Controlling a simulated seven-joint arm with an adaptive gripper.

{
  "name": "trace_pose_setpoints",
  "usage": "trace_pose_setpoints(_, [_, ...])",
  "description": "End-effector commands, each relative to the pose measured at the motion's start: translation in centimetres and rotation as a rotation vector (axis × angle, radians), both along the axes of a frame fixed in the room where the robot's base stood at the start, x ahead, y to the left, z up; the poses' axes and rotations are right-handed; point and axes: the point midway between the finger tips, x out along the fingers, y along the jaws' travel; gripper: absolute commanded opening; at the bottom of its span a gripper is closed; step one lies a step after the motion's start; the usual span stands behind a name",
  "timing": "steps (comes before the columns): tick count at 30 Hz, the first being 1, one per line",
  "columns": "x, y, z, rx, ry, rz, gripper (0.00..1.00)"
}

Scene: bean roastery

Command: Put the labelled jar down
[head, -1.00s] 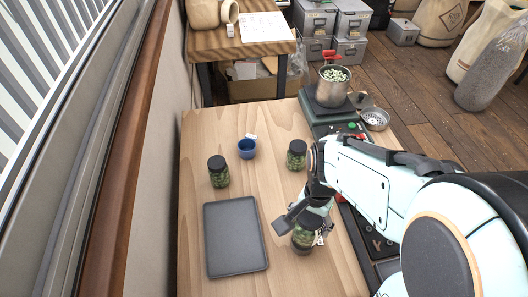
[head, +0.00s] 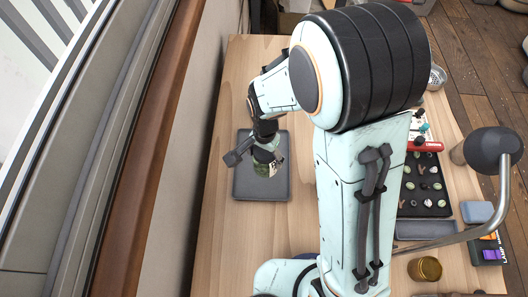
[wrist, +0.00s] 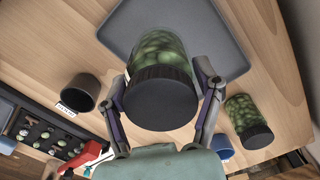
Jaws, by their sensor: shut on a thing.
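My gripper (head: 257,154) is shut on the labelled jar (head: 264,169), a glass jar of green beans with a black lid. My arm hides much of the table in the head view.
In the wrist view another bean jar (wrist: 246,112), a blue cup (wrist: 222,146) and a dark cup with a white label (wrist: 80,92) stand on the table. The head view shows a black sample tray (head: 425,188) and a lamp (head: 495,150) at right. Bare wood surrounds the grey tray.

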Motion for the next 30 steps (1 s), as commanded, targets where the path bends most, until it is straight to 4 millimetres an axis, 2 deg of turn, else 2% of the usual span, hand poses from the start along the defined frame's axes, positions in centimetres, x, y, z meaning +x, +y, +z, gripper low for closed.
trace_pose_setpoints(10, [0.0,0.0,-4.6,0.0,0.001,-0.001,0.25])
trace_pose_setpoints(22, [0.0,-0.1,-5.2,0.001,0.0,-0.002,0.25])
trace_pose_setpoints(23, [0.1,-0.1,-5.2,0.0,-0.001,-0.002,0.72])
trace_pose_setpoints(24, [0.1,0.0,-5.2,0.0,-0.001,-0.002,0.85])
trace_pose_setpoints(25, [0.1,-0.1,-5.1,0.0,-0.001,-0.002,0.92])
trace_pose_setpoints(30, [0.1,-0.1,-5.1,0.0,-0.001,-0.002,0.92])
